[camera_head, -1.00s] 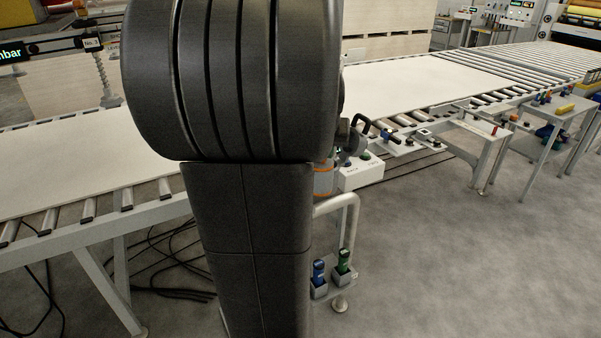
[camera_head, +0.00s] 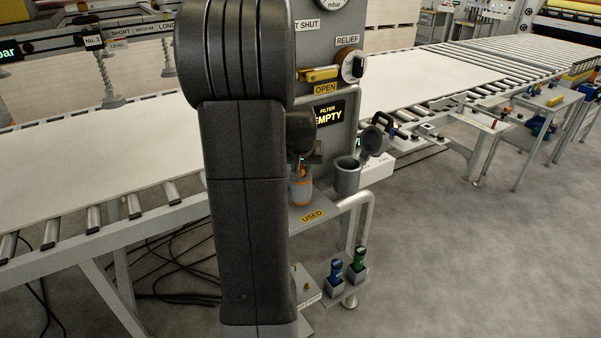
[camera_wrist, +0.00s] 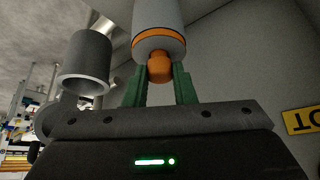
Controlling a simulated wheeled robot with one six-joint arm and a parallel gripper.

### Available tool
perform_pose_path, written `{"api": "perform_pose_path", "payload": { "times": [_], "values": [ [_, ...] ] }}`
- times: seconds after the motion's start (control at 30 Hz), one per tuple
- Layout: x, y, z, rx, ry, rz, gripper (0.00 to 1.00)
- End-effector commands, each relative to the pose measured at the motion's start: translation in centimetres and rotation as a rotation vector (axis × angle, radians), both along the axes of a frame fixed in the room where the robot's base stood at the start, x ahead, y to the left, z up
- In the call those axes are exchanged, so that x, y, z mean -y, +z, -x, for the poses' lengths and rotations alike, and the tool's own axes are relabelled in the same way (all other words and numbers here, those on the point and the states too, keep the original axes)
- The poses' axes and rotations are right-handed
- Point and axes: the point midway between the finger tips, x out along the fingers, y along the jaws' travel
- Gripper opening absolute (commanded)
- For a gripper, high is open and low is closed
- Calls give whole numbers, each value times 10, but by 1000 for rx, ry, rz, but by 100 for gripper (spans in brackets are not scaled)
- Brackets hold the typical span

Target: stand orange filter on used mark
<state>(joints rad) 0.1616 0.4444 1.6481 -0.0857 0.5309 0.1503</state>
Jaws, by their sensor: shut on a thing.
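The orange filter (camera_head: 300,192) is a pale grey cylinder with an orange band and an orange knob, seen large in the wrist view (camera_wrist: 160,43). My gripper (camera_wrist: 160,78) has its green fingers shut on the knob. In the head view the filter is partly hidden by my arm, upright over the shelf (camera_head: 325,203). I cannot tell whether its base touches the shelf. The used mark is the yellow USED label (camera_head: 312,216) on the shelf's front, just below the filter.
An open grey filter cup (camera_head: 347,180) stands right of the filter, its lid (camera_head: 375,140) swung up. The display (camera_head: 327,115) reads FILTER EMPTY. The yellow valve handle (camera_head: 320,74) is above. Blue and green items (camera_head: 357,258) stand in holders below. Floor at right is clear.

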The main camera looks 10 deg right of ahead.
Motion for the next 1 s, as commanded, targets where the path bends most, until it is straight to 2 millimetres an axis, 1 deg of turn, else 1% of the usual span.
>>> {"api": "perform_pose_path", "payload": {
  "times": [0.03, 0.1, 0.17, 0.43, 0.57, 0.6, 0.67, 0.7, 1.0],
  "values": [
    [0, -8, 1, -5, 0, 0, 0],
    [0, -16, 0, -4, 0, 0, 0],
    [0, -21, 0, -1, 0, 0, 0],
    [0, -22, 0, 1, 0, 0, 0],
    [0, -27, 0, 1, 0, 0, 0],
    [0, -25, 0, 0, 0, 0, 31],
    [0, -25, 0, 0, 0, 0, 43],
    [0, -25, 0, 0, 0, 0, 45],
    [0, -23, 0, 0, 0, 0, 45]
  ]
}}
